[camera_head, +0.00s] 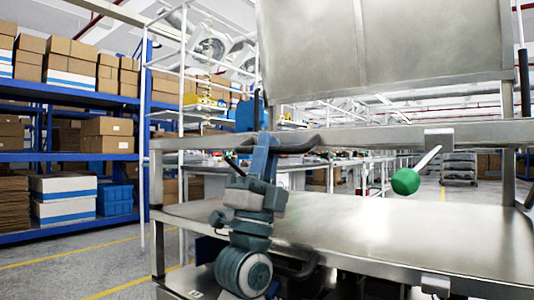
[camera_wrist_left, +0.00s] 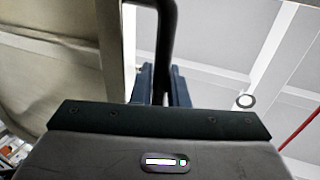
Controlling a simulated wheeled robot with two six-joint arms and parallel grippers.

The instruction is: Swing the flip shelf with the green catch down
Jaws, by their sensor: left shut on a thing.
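A large metal shelf panel (camera_head: 420,40) stands raised, nearly upright, at the top of the head view. A catch with a green ball knob (camera_head: 405,181) on a slanted metal lever hangs from a bracket on the rail below the panel. My left gripper (camera_head: 264,140) is at the left end of this rail, pointing up. It is shut on a dark bar-like handle, which shows between the fingers in the left wrist view (camera_wrist_left: 166,45). The panel's edge (camera_wrist_left: 109,50) is left of the handle there. My right gripper is not in view.
A flat metal shelf (camera_head: 400,235) lies level below the rail, its top bare. Metal posts (camera_head: 157,215) bound the rack. Blue storage racks with boxes (camera_head: 107,135) stand behind at the left.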

